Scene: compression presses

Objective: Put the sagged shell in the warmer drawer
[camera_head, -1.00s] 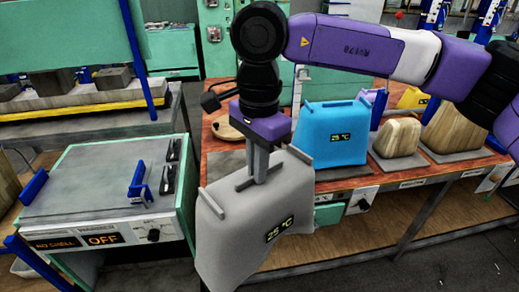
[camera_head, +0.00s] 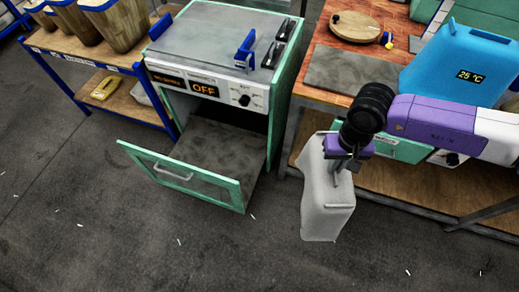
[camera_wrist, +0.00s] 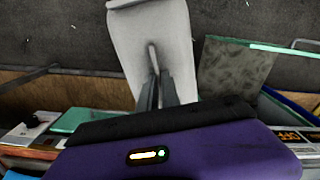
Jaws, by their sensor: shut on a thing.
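The grey-white shell (camera_head: 326,195) hangs upright from my gripper (camera_head: 342,166), to the right of the warmer and in front of the wooden bench. My gripper is shut on the ridge at the shell's top; the wrist view also shows the shell (camera_wrist: 155,35) between the fingers (camera_wrist: 158,90). The shell's temperature label is not visible now. The warmer (camera_head: 205,50) has a display reading OFF. Its drawer (camera_head: 190,180) is pulled open below, with a green-framed front and a bare grey floor; it also shows in the wrist view (camera_wrist: 235,70).
A blue shell (camera_head: 450,50) labelled 25 °C stands on the wooden bench (camera_head: 335,35), beside a bare grey mat (camera_head: 350,72) and a round board (camera_head: 356,27). A blue-framed rack (camera_head: 80,60) with wooden forms stands left. The floor before the drawer is clear.

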